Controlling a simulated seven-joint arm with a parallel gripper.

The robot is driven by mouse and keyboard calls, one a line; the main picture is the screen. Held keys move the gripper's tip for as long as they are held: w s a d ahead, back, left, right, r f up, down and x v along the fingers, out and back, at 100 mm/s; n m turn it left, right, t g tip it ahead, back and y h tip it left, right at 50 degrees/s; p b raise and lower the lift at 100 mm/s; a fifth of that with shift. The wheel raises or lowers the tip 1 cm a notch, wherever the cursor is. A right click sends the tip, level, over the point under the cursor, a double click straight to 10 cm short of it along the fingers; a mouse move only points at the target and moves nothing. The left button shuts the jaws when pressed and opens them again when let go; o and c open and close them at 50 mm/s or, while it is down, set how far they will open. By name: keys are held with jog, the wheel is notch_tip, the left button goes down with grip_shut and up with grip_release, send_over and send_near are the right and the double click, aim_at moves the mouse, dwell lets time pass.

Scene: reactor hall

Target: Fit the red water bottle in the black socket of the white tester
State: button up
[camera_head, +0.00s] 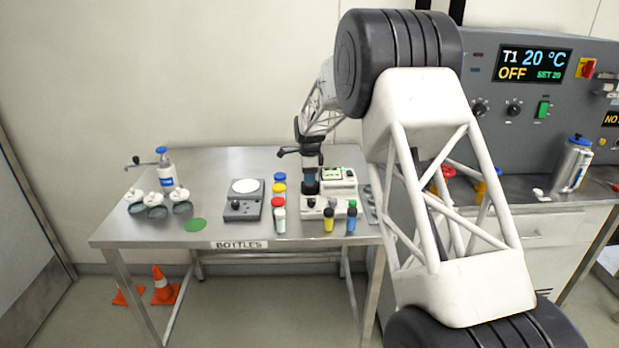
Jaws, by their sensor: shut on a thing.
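My gripper (311,168) points down over the left part of the white tester (340,184), at the right of the steel table. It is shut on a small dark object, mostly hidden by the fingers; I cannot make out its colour. The black socket is not clear beneath the gripper, so I cannot tell whether the held object touches it. A red-capped bottle with a pale body (279,215) stands upright left of the tester. I cannot tell whether this is the red water bottle or the held object is.
A yellow bottle (328,221) and a blue bottle (351,220) stand near the front edge. Blue and yellow caps (280,183) show behind the red-capped bottle. A grey scale-like device (243,210) stands left. The front left tabletop around a green disc (195,225) is mostly clear.

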jog(key=shift+f, duration=0.35)
dwell(0.5)
jog(key=o, duration=1)
jog(key=shift+o, duration=0.5)
jog(key=o, duration=0.4)
jog(key=shift+r, duration=0.15)
jog(key=shift+r, duration=3.35)
jog(key=shift+s+r, duration=0.1)
